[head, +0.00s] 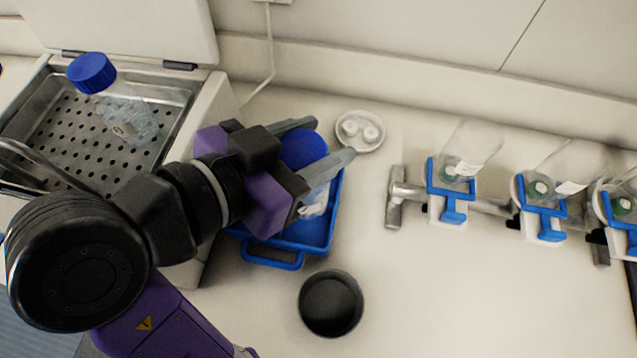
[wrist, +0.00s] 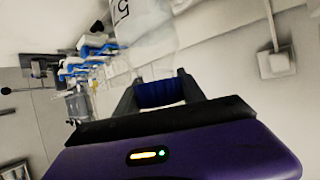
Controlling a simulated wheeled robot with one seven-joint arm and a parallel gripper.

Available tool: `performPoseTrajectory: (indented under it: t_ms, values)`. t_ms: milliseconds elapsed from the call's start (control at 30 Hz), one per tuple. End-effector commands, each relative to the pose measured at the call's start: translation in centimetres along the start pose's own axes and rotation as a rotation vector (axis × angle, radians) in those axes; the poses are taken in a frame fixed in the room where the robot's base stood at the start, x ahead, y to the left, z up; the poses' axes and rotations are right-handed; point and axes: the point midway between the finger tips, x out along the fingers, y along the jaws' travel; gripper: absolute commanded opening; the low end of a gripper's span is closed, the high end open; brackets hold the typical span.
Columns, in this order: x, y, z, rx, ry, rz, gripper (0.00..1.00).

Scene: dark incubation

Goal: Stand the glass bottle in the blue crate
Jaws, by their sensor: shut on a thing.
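My gripper (head: 328,140) is shut on the blue cap (head: 303,148) of a clear glass bottle. In the wrist view the cap (wrist: 160,93) sits between the two fingers, and the clear glass bottle (wrist: 148,40) with a marked white label extends beyond it. The blue crate (head: 272,258) is on the bench below my gripper, with its near handle and right wall showing. The bottle is over or inside the crate; my gripper hides much of it, and I cannot tell whether it touches the crate floor.
Another blue-capped bottle (head: 122,112) leans in the open perforated metal bath (head: 60,125) at left. A small white dish (head: 360,131) stands behind the crate. A black bowl (head: 331,303) is in front. Clear flasks in blue-clamped holders (head: 452,190) line the right. Bench between is free.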

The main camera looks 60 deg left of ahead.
Motion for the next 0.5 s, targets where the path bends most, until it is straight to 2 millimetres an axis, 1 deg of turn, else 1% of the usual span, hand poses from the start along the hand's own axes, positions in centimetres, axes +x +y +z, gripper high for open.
performPoseTrajectory:
  t_ms: [33, 100, 300, 400, 500]
  values:
    - [0.5, 0.1, 1.2, -0.006, -0.002, 0.001, 0.00]
    - [1.2, 0.0, 2.8, -0.006, -0.002, 0.000, 0.00]
    - [3.0, 0.0, 6.3, -0.003, -0.001, -0.001, 0.00]
    - [3.5, 0.0, 7.3, 0.000, 0.000, -0.001, 0.00]
    - [3.7, -0.1, 7.8, 0.000, 0.002, -0.002, 0.00]
